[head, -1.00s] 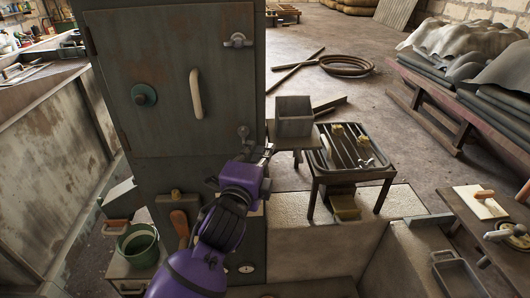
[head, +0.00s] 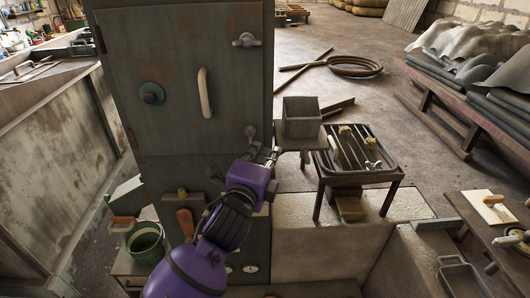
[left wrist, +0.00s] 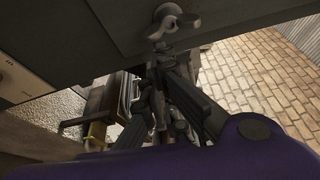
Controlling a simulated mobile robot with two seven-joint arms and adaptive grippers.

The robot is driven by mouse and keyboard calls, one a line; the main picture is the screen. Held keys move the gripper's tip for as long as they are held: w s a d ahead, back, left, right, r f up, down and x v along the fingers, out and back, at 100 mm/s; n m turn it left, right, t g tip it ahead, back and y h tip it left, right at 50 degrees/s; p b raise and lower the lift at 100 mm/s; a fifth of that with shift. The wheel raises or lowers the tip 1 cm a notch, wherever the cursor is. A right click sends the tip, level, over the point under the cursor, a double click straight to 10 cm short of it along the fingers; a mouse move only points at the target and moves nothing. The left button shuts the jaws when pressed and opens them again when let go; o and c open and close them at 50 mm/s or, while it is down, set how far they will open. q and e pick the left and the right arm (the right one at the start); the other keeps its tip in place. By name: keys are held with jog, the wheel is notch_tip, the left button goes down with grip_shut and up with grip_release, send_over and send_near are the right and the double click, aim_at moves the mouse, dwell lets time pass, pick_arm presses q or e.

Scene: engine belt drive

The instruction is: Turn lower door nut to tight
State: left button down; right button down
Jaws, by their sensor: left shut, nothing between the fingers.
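The grey steel door (head: 175,85) has a pale handle (head: 205,92) and two nuts on its right edge. The upper door nut (head: 246,40) is a wing nut, its wings about level. The lower door nut (head: 250,131) is at the door's lower right corner. It also shows in the left wrist view (left wrist: 172,20), with rounded wings. My purple left gripper (head: 268,154) is just below and to the right of the lower nut. Its dark fingers (left wrist: 158,78) are shut and empty, below the nut in the left wrist view. I cannot tell whether they touch it. My right gripper is not in view.
A grey open box (head: 302,118) stands right of the gripper, close by. A green bucket (head: 146,243) and a wooden-handled tool (head: 186,222) are low at left.

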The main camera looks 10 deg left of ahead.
pick_arm(q)
jog(key=shift+a+f+m+g, duration=0.2)
jog(key=shift+m+g, duration=0.1)
jog(key=shift+m, duration=0.5)
jog(key=a+m+g+y, duration=0.1)
jog(key=m, duration=0.2)
jog(key=s+a+m+g+y, duration=0.1)
jog(key=a+m+y, duration=0.1)
jog(key=m, duration=0.2)
jog(key=a+m+g+y, duration=0.1)
jog(key=m, duration=0.2)
jog(key=shift+s+a+f+m, duration=0.25)
jog(key=shift+a+f+m, duration=0.05)
jog(key=shift+a+f, duration=0.1)
dwell(0.6)
jog(key=shift+a+r, duration=0.1)
jog(key=shift+a, duration=0.05)
dwell(0.5)
